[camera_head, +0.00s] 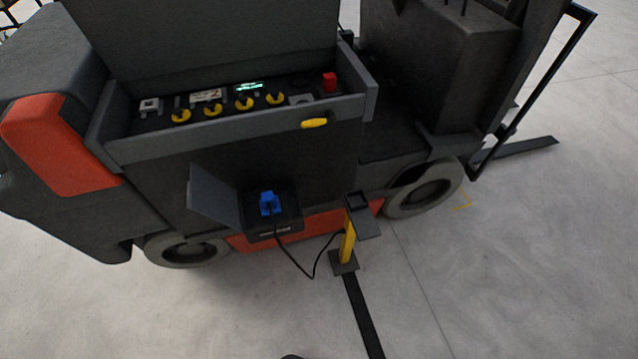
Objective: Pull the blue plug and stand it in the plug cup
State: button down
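The blue plug (270,203) sits upright in a dark socket box (288,222) on the side of the vehicle. A thin black cable (291,262) hangs from the plug and loops over to the yellow post. A small dark square holder (357,202), which looks like the plug cup, tops the yellow post (347,246). The inside of the holder looks dark and I see nothing standing in it.
A grey flap (212,195) stands open left of the socket box. The forklift-like vehicle carries a panel with yellow knobs (244,103) and a red button (329,81). A black strip (364,318) runs along the floor from the post. The floor to the right is clear.

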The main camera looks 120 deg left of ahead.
aim_at(268, 197)
jog(key=k, duration=0.25)
jog(key=u, duration=2.3)
jog(key=k, duration=0.4)
jog(key=u, duration=1.2)
jog(key=i, duration=0.4)
jog(key=u, duration=0.5)
